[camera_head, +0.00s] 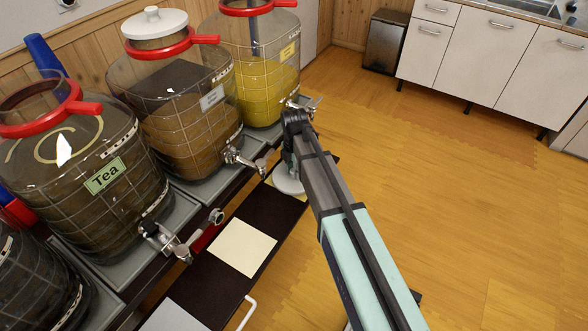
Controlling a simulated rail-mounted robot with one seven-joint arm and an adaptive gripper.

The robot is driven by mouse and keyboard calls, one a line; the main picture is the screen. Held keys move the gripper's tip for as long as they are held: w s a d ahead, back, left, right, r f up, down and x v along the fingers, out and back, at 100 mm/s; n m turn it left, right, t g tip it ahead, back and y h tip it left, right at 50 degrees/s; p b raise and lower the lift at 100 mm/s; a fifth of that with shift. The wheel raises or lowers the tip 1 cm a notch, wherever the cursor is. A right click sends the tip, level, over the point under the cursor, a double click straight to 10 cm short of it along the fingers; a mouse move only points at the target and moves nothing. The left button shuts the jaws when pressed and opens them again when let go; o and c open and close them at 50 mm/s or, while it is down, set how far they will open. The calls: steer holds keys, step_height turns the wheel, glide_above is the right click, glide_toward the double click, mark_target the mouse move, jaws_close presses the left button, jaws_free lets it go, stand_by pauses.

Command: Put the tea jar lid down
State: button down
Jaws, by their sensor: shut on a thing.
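The tea jar (92,200) is a large glass jar with a green "Tea" label at the left, with a red ring handle at its neck and its mouth open. A white round lid (287,181) is at the dark shelf by the jars' front, over a pale yellow square. My gripper (289,165) is above this lid and shut on it; my arm hides part of the grip. I cannot tell whether the lid touches the shelf.
A jar of brown liquid (185,115) wears its own white lid (154,22). A yellow-filled jar (262,80) stands behind it. Metal taps stick out over the shelf. A cream square (243,247) lies bare on the shelf. Open wooden floor is at the right.

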steer(key=shift+f, duration=0.15)
steer(key=c, duration=0.8)
jaws_free()
steer(key=shift+c, duration=0.2)
step_height(320, 180, up, 12)
steer(key=shift+r, duration=0.2)
